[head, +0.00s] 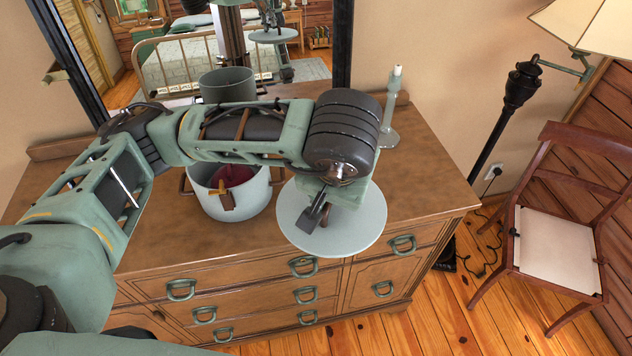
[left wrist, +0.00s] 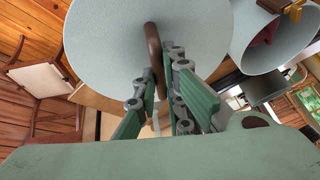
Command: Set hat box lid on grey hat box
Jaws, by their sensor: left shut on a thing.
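The grey hat box (head: 240,203) stands upright and open on the dresser. Something dark red lies inside, and a brown tag hangs over its front rim. The box also shows at the upper right of the left wrist view (left wrist: 262,38). My left gripper (head: 324,206) is shut on the brown handle (left wrist: 154,52) of the round pale grey hat box lid (head: 358,232). The lid is held to the right of the box, apart from it, over the dresser's front edge. My left forearm crosses above the box and hides part of its back rim. My right gripper is not in view.
A grey candlestick (head: 388,125) stands at the back right of the wooden dresser (head: 432,170). A dark-framed mirror (head: 342,45) behind reflects the box and lid. A floor lamp (head: 521,85) and wooden chair (head: 556,240) are at right. The dresser's right top is clear.

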